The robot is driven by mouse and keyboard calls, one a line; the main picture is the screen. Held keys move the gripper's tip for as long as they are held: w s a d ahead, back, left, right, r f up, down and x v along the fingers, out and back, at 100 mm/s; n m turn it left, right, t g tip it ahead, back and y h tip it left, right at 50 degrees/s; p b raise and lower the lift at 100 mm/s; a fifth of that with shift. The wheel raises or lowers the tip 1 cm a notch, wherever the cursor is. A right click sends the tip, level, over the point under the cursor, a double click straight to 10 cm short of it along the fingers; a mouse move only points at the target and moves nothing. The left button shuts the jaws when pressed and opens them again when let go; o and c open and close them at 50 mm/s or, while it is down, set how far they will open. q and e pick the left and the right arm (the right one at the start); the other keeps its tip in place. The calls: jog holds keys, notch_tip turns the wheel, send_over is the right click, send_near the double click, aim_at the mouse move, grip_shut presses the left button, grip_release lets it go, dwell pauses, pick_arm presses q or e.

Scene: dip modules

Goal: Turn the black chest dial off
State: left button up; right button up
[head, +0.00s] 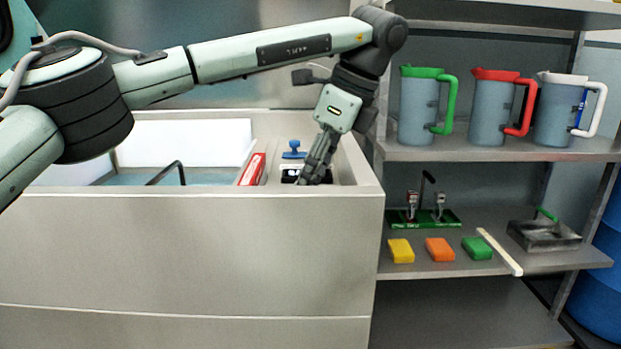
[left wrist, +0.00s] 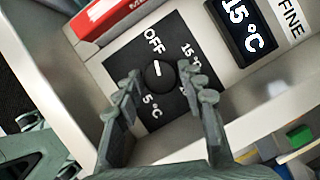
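In the left wrist view the black dial (left wrist: 160,80) sits on a black plate (left wrist: 180,52) marked OFF, 15°C and 5°C. A short white line on the knob points up in the picture, roughly toward the word OFF. My left gripper (left wrist: 168,88) is open, with one finger on each side of the knob; whether they touch it I cannot tell. In the head view my left gripper (head: 312,180) points down at the chest's (head: 190,250) right end, and its fingers hide the dial. My right gripper is not in view.
A display (left wrist: 245,22) reading 15 °C is beside the dial. A red box (head: 252,169) and a blue-handled item (head: 294,151) are near the gripper. The shelf (head: 490,150) at the right holds pitchers with green, red and white handles and, lower, coloured blocks.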

pick_arm(q)
jog(key=shift+o, duration=1.2)
jog(key=shift+r, duration=0.1)
jog(key=v, duration=1.2)
